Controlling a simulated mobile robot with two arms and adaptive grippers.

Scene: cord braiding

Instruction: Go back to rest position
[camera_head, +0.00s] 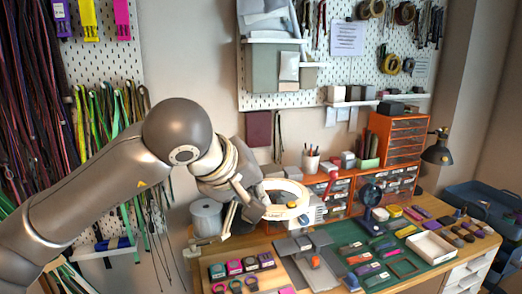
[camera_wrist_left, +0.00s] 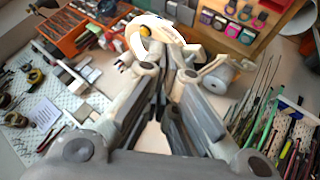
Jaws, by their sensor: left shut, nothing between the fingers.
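My left arm reaches in from the left in the head view. My left gripper (camera_head: 247,208) is shut and empty, in the air over the left part of the workbench (camera_head: 207,252). In the head view it overlaps the left side of a pale round ring (camera_head: 287,199); I cannot tell whether they touch. In the left wrist view the gripper fingers (camera_wrist_left: 168,62) come together in front of the ring (camera_wrist_left: 150,28). My right gripper is not in view.
A grey spool (camera_head: 206,218) stands at the bench's left end. An orange drawer unit (camera_head: 396,139), a small fan (camera_head: 371,208), a white tray (camera_head: 431,247) and a green mat (camera_head: 378,262) with small packets are to the right. Cords (camera_head: 100,110) hang on the left wall.

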